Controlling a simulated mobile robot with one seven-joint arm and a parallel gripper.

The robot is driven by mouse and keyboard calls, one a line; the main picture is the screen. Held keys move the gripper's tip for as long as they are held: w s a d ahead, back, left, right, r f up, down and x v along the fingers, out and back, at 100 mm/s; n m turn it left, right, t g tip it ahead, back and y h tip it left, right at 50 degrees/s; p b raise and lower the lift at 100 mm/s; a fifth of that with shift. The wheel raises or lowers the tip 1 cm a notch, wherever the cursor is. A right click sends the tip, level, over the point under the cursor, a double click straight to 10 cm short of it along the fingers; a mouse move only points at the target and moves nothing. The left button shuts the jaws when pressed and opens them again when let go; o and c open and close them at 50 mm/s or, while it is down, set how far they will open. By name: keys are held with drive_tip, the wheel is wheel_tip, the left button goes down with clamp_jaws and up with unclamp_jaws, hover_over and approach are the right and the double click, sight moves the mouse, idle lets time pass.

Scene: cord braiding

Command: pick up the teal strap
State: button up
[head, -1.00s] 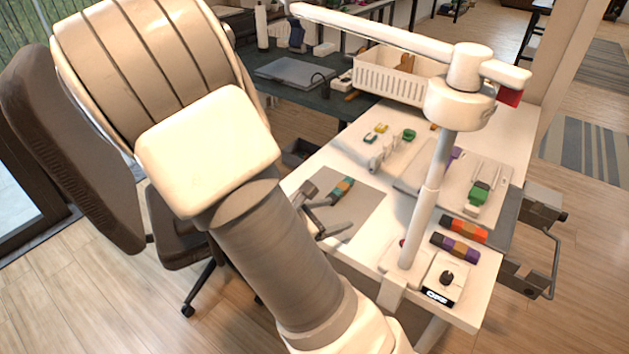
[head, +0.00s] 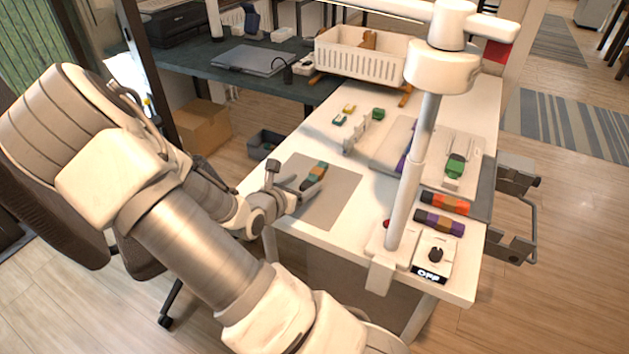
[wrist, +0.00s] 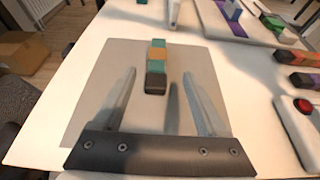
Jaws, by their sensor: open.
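The teal strap (head: 316,173) lies on the grey mat (head: 338,205) on the white table. It is a short banded bar with teal, orange and dark parts. In the wrist view the strap (wrist: 157,56) lies ahead, its dark end nearest me, on the bare mat (wrist: 100,88). My gripper (head: 298,196) is open at the left part of the mat, close to the strap. In the wrist view the fingers of my gripper (wrist: 158,82) stand apart, with the strap's dark end between their tips in the picture. I cannot tell their height above the mat.
A white post (head: 412,180) with an overhead arm stands right of the mat. An orange banded bar (head: 445,204) and a purple one (head: 440,222) lie beyond it. A red button (wrist: 303,105) is at the right. A white basket (head: 365,62) stands at the back.

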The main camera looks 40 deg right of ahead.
sight(315, 173)
drive_tip(key=x, duration=0.2)
drive_tip(key=b+x, duration=0.1)
drive_tip(key=x, duration=0.2)
drive_tip(key=b+x, duration=0.1)
drive_tip(key=x, duration=0.2)
drive_tip(key=shift+w+r, duration=0.1)
drive_tip(key=shift+w, duration=0.2)
drive_tip(key=shift+a, duration=0.1)
clamp_jaws()
